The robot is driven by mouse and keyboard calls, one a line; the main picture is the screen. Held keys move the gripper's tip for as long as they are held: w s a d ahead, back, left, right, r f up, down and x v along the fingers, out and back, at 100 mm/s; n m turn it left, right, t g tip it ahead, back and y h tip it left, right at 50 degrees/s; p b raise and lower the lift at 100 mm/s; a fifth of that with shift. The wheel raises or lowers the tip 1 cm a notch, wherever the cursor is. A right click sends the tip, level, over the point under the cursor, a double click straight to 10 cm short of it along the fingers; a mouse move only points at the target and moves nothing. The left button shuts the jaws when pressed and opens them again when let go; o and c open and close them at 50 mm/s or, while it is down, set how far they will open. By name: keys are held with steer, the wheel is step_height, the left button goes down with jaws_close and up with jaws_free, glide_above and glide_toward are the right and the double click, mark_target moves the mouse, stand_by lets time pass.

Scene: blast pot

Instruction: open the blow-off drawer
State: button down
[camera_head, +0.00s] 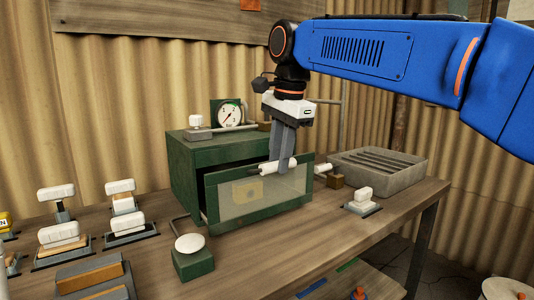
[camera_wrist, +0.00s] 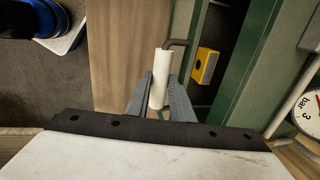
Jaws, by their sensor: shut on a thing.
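The blow-off drawer (camera_head: 258,197) is a green-framed front with a clear pane, on a green cabinet (camera_head: 185,163) on the bench. It stands partly out, with a gap between it and the cabinet. My gripper (camera_head: 281,168) points down at the drawer's white bar handle (camera_head: 311,168), with its fingers on the bar. In the wrist view the handle (camera_wrist: 159,75) lies between the two fingers of my gripper (camera_wrist: 160,100), which is shut on it. A yellow block (camera_wrist: 206,66) with a dark hole shows inside the open drawer. The handle's middle is hidden by the fingers in the head view.
A pressure gauge (camera_head: 229,115) stands on the cabinet. Several white-handled tools (camera_head: 122,203) are at left, and a green block with a white knob (camera_head: 191,255) stands in front. A grey tray (camera_head: 377,173) is at right. Bare bench (camera_head: 300,225) lies before the drawer.

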steer(key=s+d, duration=0.5)
steer(key=s, duration=0.3)
steer(key=shift+s+d, duration=0.25)
steer(key=shift+d, duration=0.15)
steer(key=c, duration=1.6)
jaws_free()
steer(key=shift+o, duration=0.2)
step_height(320, 180, up, 17)
steer(key=s+d, duration=0.2)
steer(key=shift+s, duration=0.4)
steer(key=s+d+f+n+t, duration=0.1)
steer(key=s+d+f+n, duration=0.2)
steer(key=f, duration=1.2)
steer(key=s+d+f+n+t, duration=0.1)
steer(key=s+d+f+n, duration=0.3)
steer(key=f, duration=1.2)
steer(key=s+d+f+n+t+h, duration=0.1)
steer(key=s+d+f+n, duration=0.3)
steer(key=d+f, duration=0.6)
step_height(320, 180, down, 6)
steer(key=shift+s+d+f, duration=0.1)
steer(key=shift+s+d, duration=0.25)
steer(key=shift+s, duration=0.35)
